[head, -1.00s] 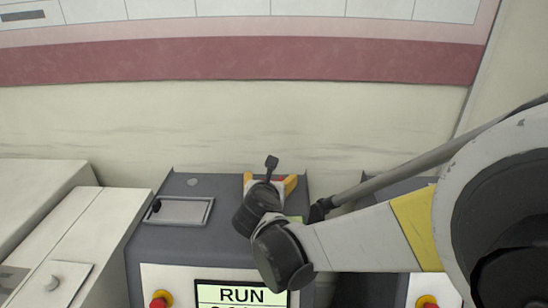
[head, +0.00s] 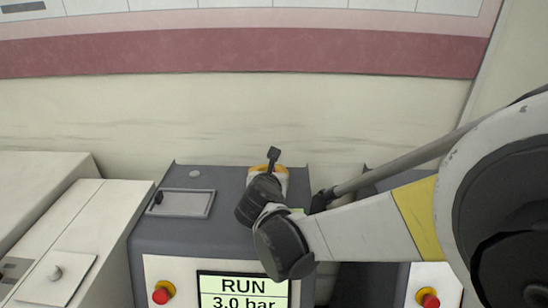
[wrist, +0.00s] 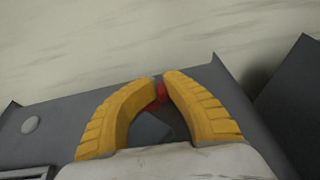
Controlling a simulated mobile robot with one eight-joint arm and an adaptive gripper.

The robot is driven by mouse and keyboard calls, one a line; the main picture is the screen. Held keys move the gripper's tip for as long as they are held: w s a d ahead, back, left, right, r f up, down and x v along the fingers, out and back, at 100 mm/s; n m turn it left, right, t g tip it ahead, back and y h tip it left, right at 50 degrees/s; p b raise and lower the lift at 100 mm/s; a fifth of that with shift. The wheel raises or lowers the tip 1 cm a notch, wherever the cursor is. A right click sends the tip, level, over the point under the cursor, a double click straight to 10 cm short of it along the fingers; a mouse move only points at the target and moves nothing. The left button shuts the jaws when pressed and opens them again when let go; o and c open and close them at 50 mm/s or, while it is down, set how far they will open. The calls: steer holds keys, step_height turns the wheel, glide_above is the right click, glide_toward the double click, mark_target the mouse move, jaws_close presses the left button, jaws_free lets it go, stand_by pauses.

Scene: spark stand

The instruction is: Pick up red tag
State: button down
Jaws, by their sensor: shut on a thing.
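The red tag (wrist: 160,96) shows as a small red patch between the yellow fingertips in the wrist view. Most of it is hidden by the fingers. My gripper (wrist: 162,83) is shut on it, with both curved yellow fingers drawn together at the tips. In the head view my gripper (head: 267,169) is over the back part of the grey machine top, mostly covered by my own dark wrist. The tag cannot be made out in the head view.
The grey machine (head: 215,236) has a recessed panel (head: 181,203) on its top and a lit display (head: 243,290) reading RUN and 3.0 bar. Red buttons (head: 162,293) sit on the fronts. White cabinets (head: 85,232) stand at left. A pale wall (head: 200,120) rises close behind.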

steer(key=r+p, duration=0.1)
steer(key=r, duration=0.1)
steer(key=d+r+p, duration=0.1)
steer(key=r, duration=0.1)
steer(key=shift+s+r, duration=0.15)
steer(key=shift+r, duration=0.25)
steer(key=s+d+r+p, duration=0.2)
steer(key=d+r, duration=0.4)
steer(key=d, duration=0.4)
steer(key=shift+s+p, duration=0.4)
steer(key=shift+s, duration=0.3)
